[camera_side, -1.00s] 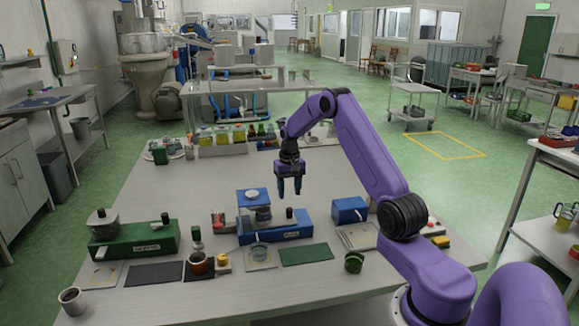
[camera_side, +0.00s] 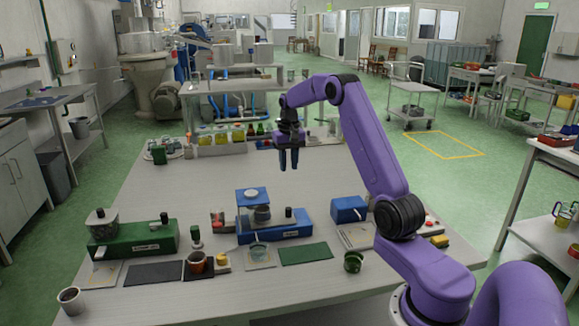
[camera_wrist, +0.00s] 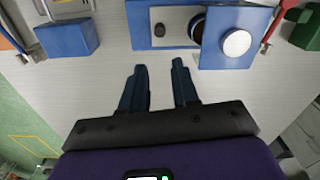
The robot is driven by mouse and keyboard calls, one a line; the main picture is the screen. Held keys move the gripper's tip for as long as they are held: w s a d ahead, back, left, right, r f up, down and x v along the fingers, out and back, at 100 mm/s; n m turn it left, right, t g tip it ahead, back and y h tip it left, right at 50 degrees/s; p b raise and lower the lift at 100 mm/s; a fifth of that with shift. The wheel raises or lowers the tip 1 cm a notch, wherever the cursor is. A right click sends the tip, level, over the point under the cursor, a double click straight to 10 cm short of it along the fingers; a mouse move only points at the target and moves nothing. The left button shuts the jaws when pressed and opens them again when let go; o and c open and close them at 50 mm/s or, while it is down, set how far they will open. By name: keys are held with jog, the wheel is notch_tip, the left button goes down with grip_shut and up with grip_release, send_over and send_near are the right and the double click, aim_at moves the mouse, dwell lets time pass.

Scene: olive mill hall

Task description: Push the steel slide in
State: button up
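A blue machine (camera_side: 287,231) stands on the table in the side view, with a blue top plate bearing a white dome (camera_side: 252,194). In the wrist view the blue base (camera_wrist: 137,20) carries a grey steel slide (camera_wrist: 175,38) with a dark knob (camera_wrist: 160,30). The slide runs towards a dark round part (camera_wrist: 197,28), and its far end is hidden by the top plate. My gripper (camera_side: 289,168) is in the air above and behind the machine. In the wrist view its fingers (camera_wrist: 158,68) are apart with nothing between them.
A green machine (camera_side: 132,241) stands at the left and a blue box (camera_side: 348,209) at the right. Cups (camera_side: 70,300) and mats (camera_side: 306,254) lie along the front. Bottles (camera_side: 222,139) line the back. The table behind the machine is clear.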

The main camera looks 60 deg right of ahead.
jog(key=shift+s+d+f+m, duration=0.2)
jog(key=shift+d+m, duration=0.1)
jog(key=shift+m, duration=0.2)
grip_shut()
jog(key=s+d+f+m+t+y, duration=0.1)
jog(key=s+d+f+m+y, duration=0.2)
jog(key=m, duration=0.6)
jog(key=s+d+f+m+t+y, duration=0.1)
jog(key=s+d+f+m+t, duration=0.15)
jog(key=d+m, duration=0.4)
jog(key=shift+m+g, duration=0.45)
jog(key=shift+m, duration=0.3)
jog(key=x, duration=0.3)
jog(key=a+x, duration=0.1)
jog(key=x, duration=0.3)
jog(key=a+x, duration=0.1)
jog(key=x, duration=0.3)
jog(key=shift+w+r, duration=0.2)
jog(key=shift+r, duration=0.15)
jog(key=shift+w+a, duration=0.55)
jog(key=shift+a, duration=0.25)
jog(key=shift+w+a, duration=1.45)
jog(key=shift+a, duration=0.05)
